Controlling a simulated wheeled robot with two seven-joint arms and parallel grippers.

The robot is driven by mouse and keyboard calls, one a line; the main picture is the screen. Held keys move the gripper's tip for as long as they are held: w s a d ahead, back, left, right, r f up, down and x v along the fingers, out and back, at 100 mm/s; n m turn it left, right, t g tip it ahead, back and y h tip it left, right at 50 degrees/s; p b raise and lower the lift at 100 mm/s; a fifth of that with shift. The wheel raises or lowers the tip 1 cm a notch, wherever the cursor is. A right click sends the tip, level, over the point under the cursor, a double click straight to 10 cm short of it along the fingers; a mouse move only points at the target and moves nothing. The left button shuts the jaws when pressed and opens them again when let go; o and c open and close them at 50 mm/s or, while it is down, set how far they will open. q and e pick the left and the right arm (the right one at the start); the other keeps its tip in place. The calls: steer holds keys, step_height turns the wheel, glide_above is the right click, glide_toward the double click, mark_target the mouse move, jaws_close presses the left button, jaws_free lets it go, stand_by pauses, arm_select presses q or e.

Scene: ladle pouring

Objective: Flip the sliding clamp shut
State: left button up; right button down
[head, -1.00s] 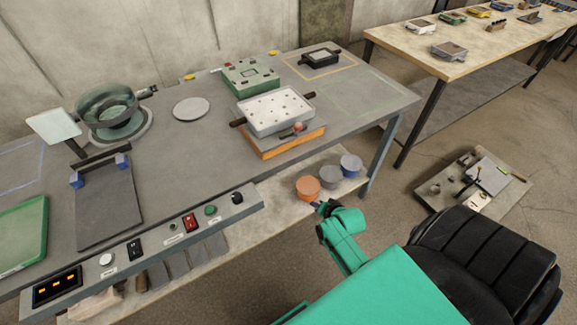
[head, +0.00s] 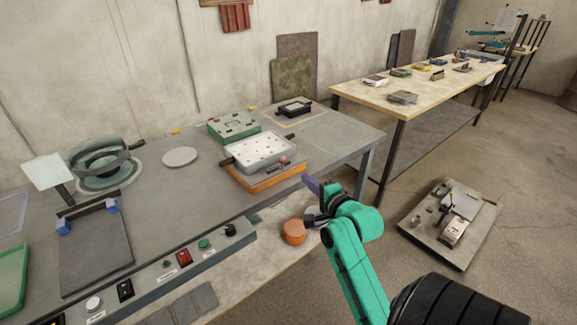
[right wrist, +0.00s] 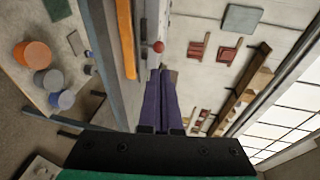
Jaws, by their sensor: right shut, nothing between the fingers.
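The sliding clamp shows as a small lever with a red ball knob (head: 284,160) at the front right of a pale, dotted box (head: 262,150). The box sits on an orange-edged base (head: 268,183) on the grey table. The red knob also shows in the right wrist view (right wrist: 158,46), just beyond the fingertips. Whether the clamp is open or closed is too small to tell. My right gripper (head: 308,181) is shut and empty, at the table's front edge, right of and nearer than the base, apart from the knob. Its purple fingers show in the right wrist view (right wrist: 163,75). My left gripper is out of view.
A green box (head: 233,126) and a small dark tray (head: 293,107) stand behind the pale box. A control panel with buttons (head: 185,257) runs along the table front. An orange pot (head: 294,232) sits on the lower shelf. Bare table lies left of the base.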

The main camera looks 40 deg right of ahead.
mark_target(285, 162)
steer(key=p+x, duration=0.1)
steer(key=x, duration=1.1)
steer(key=shift+w+d+f, duration=0.1)
steer(key=shift+w+d, duration=0.05)
steer(key=shift+d, duration=0.05)
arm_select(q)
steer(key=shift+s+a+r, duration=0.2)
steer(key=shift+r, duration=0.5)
